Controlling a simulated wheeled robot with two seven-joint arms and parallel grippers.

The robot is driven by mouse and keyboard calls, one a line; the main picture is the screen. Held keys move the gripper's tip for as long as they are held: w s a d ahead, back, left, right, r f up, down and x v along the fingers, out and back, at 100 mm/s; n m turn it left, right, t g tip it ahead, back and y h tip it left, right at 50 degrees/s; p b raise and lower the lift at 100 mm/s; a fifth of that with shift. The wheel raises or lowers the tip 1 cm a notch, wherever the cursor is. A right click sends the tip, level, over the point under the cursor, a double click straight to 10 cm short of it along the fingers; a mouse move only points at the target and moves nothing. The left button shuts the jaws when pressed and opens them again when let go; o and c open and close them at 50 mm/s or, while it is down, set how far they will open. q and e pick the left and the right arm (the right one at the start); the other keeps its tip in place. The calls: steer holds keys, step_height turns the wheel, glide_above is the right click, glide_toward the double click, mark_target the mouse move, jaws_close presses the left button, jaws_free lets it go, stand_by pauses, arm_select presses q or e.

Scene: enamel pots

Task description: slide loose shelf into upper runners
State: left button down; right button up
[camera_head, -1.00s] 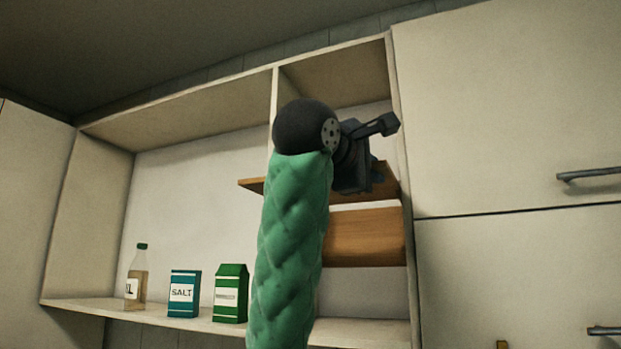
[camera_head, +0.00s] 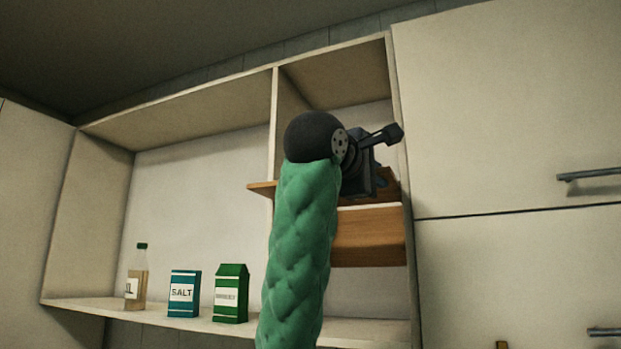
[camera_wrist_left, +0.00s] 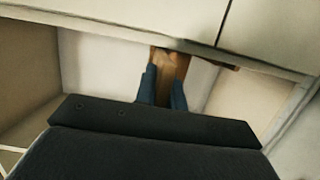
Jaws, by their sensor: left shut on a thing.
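The loose shelf (camera_head: 262,189) is a brown wooden board in front of the right-hand open compartment. Its left end sticks out across the upright divider (camera_head: 275,110). My left gripper (camera_head: 374,182) is at the shelf, mostly hidden behind my own wrist in the head view. In the left wrist view, the blue fingers of my left gripper (camera_wrist_left: 163,90) are shut on the brown shelf (camera_wrist_left: 170,62). The middle of the shelf is hidden by my arm. I cannot make out the upper runners. My right gripper is not in view.
A second brown board (camera_head: 370,237) lies lower in the same compartment. The left compartment floor holds a bottle (camera_head: 137,280), a blue salt carton (camera_head: 183,293) and a green carton (camera_head: 231,293). Closed cabinet doors (camera_head: 510,100) with bar handles stand on the right.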

arm_select(q)
steer(key=shift+w, duration=0.2)
steer(key=shift+w+d, duration=0.1)
steer(key=shift+w+d+p, duration=0.15)
steer(key=shift+w+d, duration=0.05)
steer(key=shift+w, duration=0.5)
steer(key=shift+w+d+p, duration=0.1)
steer(key=shift+w+d, duration=0.15)
steer(key=shift+w, duration=0.45)
steer(key=shift+w+d+p, duration=0.15)
steer(key=shift+w+d, duration=0.05)
steer(key=shift+w, duration=0.5)
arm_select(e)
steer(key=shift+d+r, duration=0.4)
arm_select(q)
steer(key=shift+w, duration=0.15)
steer(key=shift+w+a+p+x, duration=0.1)
steer(key=shift+a+p+x, duration=0.1)
steer(key=shift+x, duration=0.45)
steer(key=shift+w+a+p+x, duration=0.1)
steer(key=shift+p+x, duration=0.1)
steer(key=shift+x, duration=0.5)
steer(key=shift+w+a+p+x, duration=0.1)
steer(key=shift+p+x, duration=0.1)
steer(key=shift+x, duration=0.45)
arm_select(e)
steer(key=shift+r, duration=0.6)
arm_select(q)
steer(key=shift+w, duration=0.15)
